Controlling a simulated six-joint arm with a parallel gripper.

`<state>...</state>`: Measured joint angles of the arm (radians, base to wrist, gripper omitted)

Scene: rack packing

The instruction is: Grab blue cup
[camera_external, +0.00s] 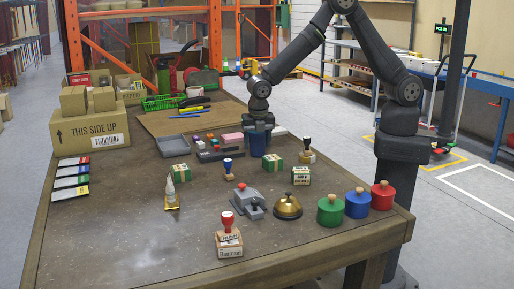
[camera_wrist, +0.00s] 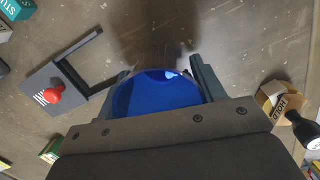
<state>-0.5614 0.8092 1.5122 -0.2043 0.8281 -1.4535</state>
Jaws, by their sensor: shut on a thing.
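The blue cup (camera_external: 257,143) is upright at the middle of the wooden table, directly under my arm. In the wrist view the blue cup (camera_wrist: 158,94) sits between the two fingers of my gripper (camera_wrist: 160,82), with its blue inside facing the camera. My gripper (camera_external: 258,124) points down and is shut on the cup near its rim. The cup's lower side and base are hidden in the wrist view. I cannot tell whether its base touches the table.
A stamp (camera_external: 306,151) and green-white boxes (camera_external: 272,163) stand close to the cup. A grey device with a red knob (camera_external: 248,202), a brass bell (camera_external: 288,206) and red, blue and green round containers (camera_external: 330,211) are nearer the front. The front left table is clear.

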